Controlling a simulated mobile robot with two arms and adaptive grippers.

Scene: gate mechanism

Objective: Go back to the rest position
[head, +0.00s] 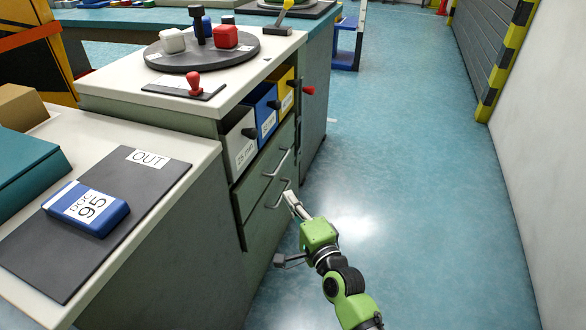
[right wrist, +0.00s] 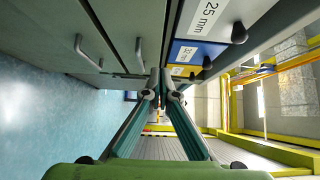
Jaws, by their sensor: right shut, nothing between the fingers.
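My right gripper (head: 289,197) is in front of the cabinet, with its fingertips near the lower drawer handle (head: 278,194) in the head view. The right wrist view shows its two fingers converging to closed tips (right wrist: 160,88), with nothing between them. In that view the drawer handles (right wrist: 138,55) are to the left of the tips and look apart from them. My right arm comes up from the bottom of the head view. My left gripper is not in view.
The cabinet holds a white bin (head: 240,145), a blue bin (head: 262,110) and a yellow bin (head: 286,90) above two closed drawers. A round turntable (head: 202,60) stands on top. A blue box (head: 87,207) lies on the grey OUT mat (head: 150,190). The floor (head: 430,190) at right is clear.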

